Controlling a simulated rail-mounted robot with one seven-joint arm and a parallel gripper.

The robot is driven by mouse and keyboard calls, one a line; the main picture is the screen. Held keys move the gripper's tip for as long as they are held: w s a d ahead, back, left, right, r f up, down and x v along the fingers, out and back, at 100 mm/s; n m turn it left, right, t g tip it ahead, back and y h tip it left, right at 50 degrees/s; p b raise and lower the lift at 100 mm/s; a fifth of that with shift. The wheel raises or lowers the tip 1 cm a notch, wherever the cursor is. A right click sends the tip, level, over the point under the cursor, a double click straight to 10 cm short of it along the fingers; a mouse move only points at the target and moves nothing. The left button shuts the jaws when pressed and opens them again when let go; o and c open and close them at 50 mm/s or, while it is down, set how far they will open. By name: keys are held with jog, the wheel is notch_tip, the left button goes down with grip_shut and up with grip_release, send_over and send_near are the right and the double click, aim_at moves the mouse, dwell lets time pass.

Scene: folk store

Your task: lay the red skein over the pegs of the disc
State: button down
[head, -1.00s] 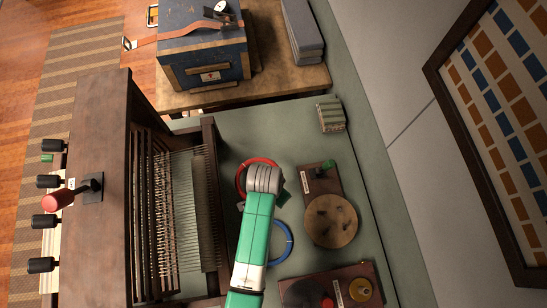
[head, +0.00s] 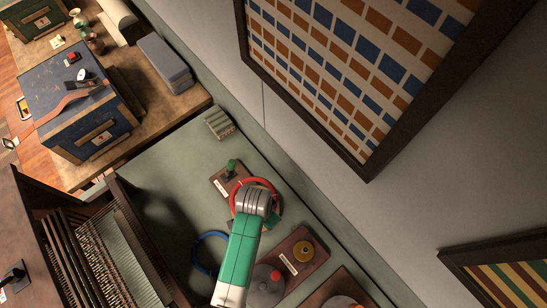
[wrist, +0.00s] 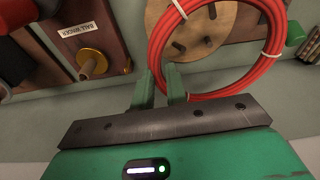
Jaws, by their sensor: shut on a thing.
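The red skein, a ring with pale ties, is in my gripper's jaws in the wrist view (wrist: 240,88). My gripper (wrist: 161,82) is shut on the ring's near edge. Behind the ring is the tan disc (wrist: 225,25) with dark pegs. The ring overlaps the disc in this view, and I cannot tell its height above the pegs. In the head view the red skein (head: 237,193) shows around my gripper (head: 258,197), next to the board with the green knob (head: 231,165). My gripper and arm hide the disc there, and the fingertips are not visible.
A blue ring (head: 196,245) lies on the green bench, left of my arm. The ball winder board (head: 296,268) with a brass knob (head: 303,249) is at the right. A loom (head: 95,250) stands at lower left. The wall borders the bench.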

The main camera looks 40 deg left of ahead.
jog(key=shift+f, duration=0.15)
notch_tip(320, 180, down, 4)
jog(key=b, duration=0.4)
jog(key=shift+r, duration=0.2)
jog(key=shift+f, duration=0.1)
dwell(0.6)
jog(key=shift+f, duration=0.1)
jog(key=shift+f+b, duration=1.8)
jog(key=shift+f, duration=1.05)
